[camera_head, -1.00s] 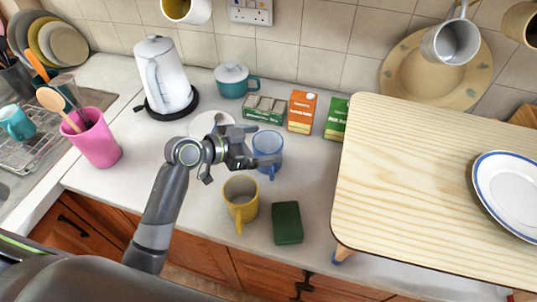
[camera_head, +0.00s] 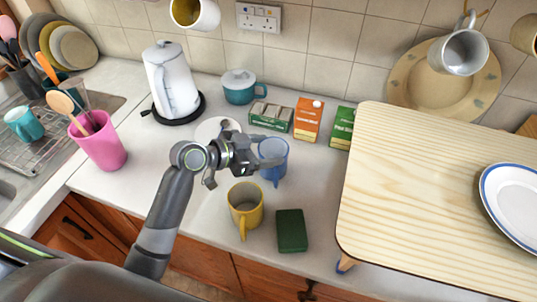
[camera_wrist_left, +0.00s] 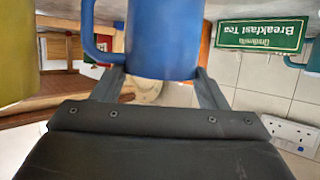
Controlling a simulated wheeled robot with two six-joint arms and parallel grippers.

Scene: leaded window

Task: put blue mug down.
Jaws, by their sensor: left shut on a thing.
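The blue mug (camera_head: 273,163) is upright on the right of my left gripper (camera_head: 266,152). My left gripper is shut on the blue mug, its fingers at the mug's side near the rim. The mug also shows in the left wrist view (camera_wrist_left: 163,42) between the two fingers, with its handle on the left; that view looks upside down. The mug is at or just above the worktop (camera_head: 325,205); I cannot tell whether its base touches. My right gripper is not in view.
A yellow mug (camera_head: 246,203) and a green block (camera_head: 291,231) stand in front of the blue mug. Tea and food boxes (camera_head: 309,120) stand behind. A raised wooden board (camera_head: 420,190) is on the right.

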